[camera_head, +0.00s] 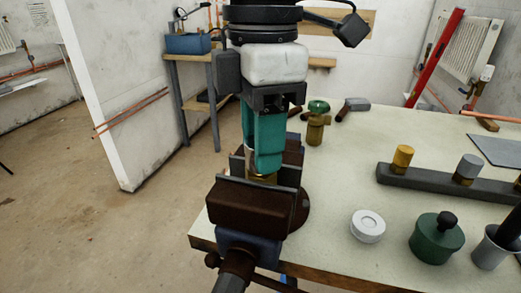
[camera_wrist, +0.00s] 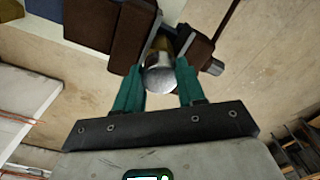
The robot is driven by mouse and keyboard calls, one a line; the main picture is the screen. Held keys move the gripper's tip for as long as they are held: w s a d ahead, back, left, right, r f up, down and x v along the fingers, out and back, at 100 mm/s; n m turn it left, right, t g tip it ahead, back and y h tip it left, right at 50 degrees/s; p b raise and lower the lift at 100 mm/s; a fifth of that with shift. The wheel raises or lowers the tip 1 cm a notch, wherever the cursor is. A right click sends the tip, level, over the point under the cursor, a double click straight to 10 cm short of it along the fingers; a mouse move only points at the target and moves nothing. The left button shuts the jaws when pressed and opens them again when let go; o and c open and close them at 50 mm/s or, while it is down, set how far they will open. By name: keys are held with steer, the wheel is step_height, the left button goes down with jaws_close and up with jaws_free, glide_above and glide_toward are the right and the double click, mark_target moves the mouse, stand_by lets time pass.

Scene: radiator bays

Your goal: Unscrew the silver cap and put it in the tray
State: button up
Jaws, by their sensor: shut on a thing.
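A silver cap (camera_wrist: 160,79) sits between my gripper's teal fingers in the wrist view, its round end towards the camera. My gripper (camera_head: 264,160) is shut on it, pointing down above the vise (camera_head: 243,205). The cap is in line with a brass body (camera_wrist: 164,44) held between the vise's brown jaws. In the head view my fingers hide the cap, and only a bit of brass shows below them. A flat grey piece (camera_head: 499,150) at the right edge may be the tray; I cannot tell.
A dark bar (camera_head: 425,181) holds a brass-coloured and a silver cylinder. A white round piece (camera_head: 368,225), a green lidded pot (camera_head: 436,240) and a grey cup (camera_head: 491,250) stand in front. A brass valve (camera_head: 316,130) stands behind the vise. The table's middle is clear.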

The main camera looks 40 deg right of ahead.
steer(key=shift+r, duration=0.2)
jaws_close()
steer(key=n+p, duration=0.1)
steer(key=n, duration=0.4)
steer(key=shift+r+n+p, duration=0.1)
steer(key=shift+n+p, duration=0.2)
steer(key=shift+p, duration=0.1)
steer(key=n+p, duration=0.1)
steer(key=n, duration=0.4)
steer(key=n+p, duration=0.1)
steer(key=n, duration=0.3)
steer(key=n+p, duration=0.1)
steer(key=n, duration=0.3)
steer(key=n+p, duration=0.1)
steer(key=n, duration=0.7)
steer(key=n+p, duration=0.1)
steer(key=n, duration=0.3)
